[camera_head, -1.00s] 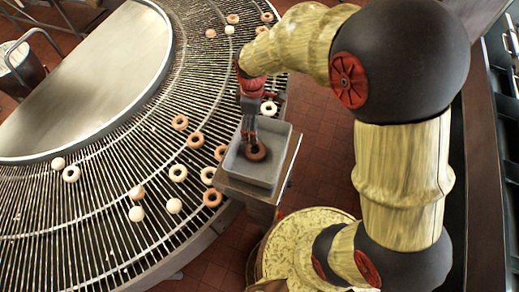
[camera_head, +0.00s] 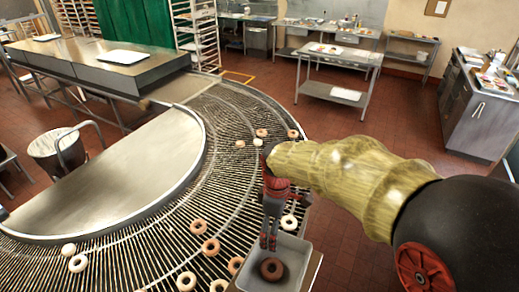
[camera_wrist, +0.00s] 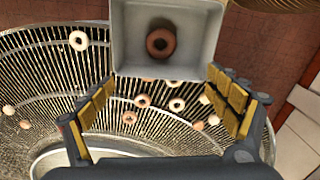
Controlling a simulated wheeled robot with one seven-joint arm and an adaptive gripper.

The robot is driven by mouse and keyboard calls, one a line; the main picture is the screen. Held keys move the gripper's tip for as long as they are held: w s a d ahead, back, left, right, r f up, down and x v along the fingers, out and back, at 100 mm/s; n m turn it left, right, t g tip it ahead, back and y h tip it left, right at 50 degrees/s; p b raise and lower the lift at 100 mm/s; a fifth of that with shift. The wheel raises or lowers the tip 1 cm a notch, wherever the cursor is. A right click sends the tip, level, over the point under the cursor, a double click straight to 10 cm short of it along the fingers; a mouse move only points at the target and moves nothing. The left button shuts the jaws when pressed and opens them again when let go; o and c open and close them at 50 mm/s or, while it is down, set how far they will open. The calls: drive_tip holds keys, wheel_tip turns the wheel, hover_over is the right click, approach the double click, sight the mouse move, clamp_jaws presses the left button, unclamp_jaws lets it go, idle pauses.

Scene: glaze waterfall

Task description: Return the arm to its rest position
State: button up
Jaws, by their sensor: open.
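A brown doughnut (camera_head: 271,268) lies in the grey tray (camera_head: 300,262); the doughnut also shows in the wrist view (camera_wrist: 160,43), inside the tray (camera_wrist: 197,25) and apart from the fingers. My arm reaches in from the right in the head view.
The wire conveyor (camera_head: 130,262) carries several brown and white doughnuts, among them a white one (camera_head: 289,222) close behind my gripper. A steel table (camera_head: 340,60), a rack (camera_head: 196,35) and a cabinet (camera_head: 478,105) stand farther back. Red floor between is clear.

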drive_tip(key=s+d+f+m+t+b, duration=0.2)
drive_tip(key=s+d+f+m+b, duration=0.3)
drive_tip(key=b, duration=0.9)
drive_tip(key=s+d+f+m+t+b, duration=0.3)
drive_tip(key=s+d+f+m+b, duration=0.2)
drive_tip(key=s+f+m+b, duration=0.3)
drive_tip(key=s+b, duration=0.4)
drive_tip(key=b, duration=0.2)
drive_tip(key=shift+s+f+t, duration=0.25)
drive_tip(key=shift+s+t, duration=0.05)
idle(0.7)
